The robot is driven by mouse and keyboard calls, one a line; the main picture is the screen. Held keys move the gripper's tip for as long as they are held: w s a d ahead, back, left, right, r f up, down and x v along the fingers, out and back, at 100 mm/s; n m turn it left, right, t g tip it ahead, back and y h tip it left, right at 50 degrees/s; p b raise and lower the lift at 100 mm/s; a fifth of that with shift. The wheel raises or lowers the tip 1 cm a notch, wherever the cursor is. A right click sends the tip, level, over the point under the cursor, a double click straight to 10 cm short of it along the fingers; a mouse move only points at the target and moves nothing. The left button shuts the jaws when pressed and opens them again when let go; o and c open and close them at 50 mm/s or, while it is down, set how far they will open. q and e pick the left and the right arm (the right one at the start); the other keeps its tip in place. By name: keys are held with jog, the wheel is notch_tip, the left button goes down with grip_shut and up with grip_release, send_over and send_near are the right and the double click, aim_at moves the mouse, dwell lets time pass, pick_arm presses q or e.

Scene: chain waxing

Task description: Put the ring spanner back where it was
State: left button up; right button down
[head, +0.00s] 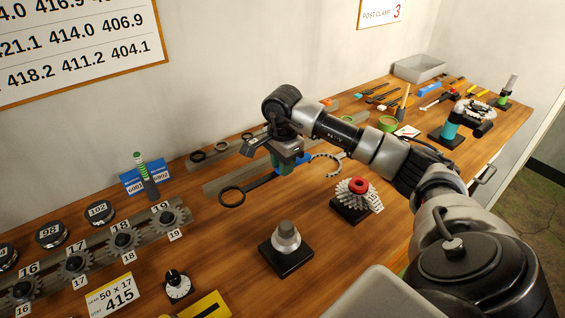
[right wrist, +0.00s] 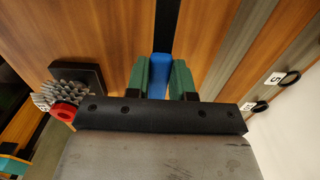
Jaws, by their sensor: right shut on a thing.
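The ring spanner has a dark ring end (head: 232,196) and a blue handle (head: 263,182). It lies low over the bench in the middle of the head view; I cannot tell whether it touches the wood. My right gripper (head: 285,165) is shut on the blue handle, with the ring end pointing out to the left. In the right wrist view the green fingers of the gripper (right wrist: 160,76) stand on both sides of the blue handle (right wrist: 160,68). The gripper hides part of the handle. My left gripper is not in view.
Close by stand a silver cone on a black base (head: 286,240) and a gear stack with a red knob (head: 355,195). Grey rails (head: 235,178) with dark rings lie behind the spanner. A pale toothed ring (head: 325,160) is right of the gripper. Bare wood lies left of the cone.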

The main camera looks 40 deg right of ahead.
aim_at(284, 193)
jog(key=shift+s+d+f+b, duration=0.1)
jog(key=shift+d+f+b, duration=0.15)
jog(key=shift+f, duration=0.25)
jog(key=shift+f+b, duration=0.3)
jog(key=shift+f, duration=0.1)
notch_tip(284, 193, down, 4)
jog(key=shift+a+r+b, duration=0.15)
jog(key=shift+b, duration=1.05)
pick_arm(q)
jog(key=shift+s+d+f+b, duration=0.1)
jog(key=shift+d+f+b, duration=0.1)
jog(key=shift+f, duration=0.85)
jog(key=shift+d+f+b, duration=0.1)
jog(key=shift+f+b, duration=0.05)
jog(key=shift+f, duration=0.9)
pick_arm(e)
jog(key=shift+f, duration=0.65)
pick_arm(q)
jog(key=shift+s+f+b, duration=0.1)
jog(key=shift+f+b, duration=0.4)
pick_arm(e)
jog(key=shift+f, duration=0.6)
jog(key=c, duration=0.9)
grip_release()
jog(key=shift+r, duration=0.1)
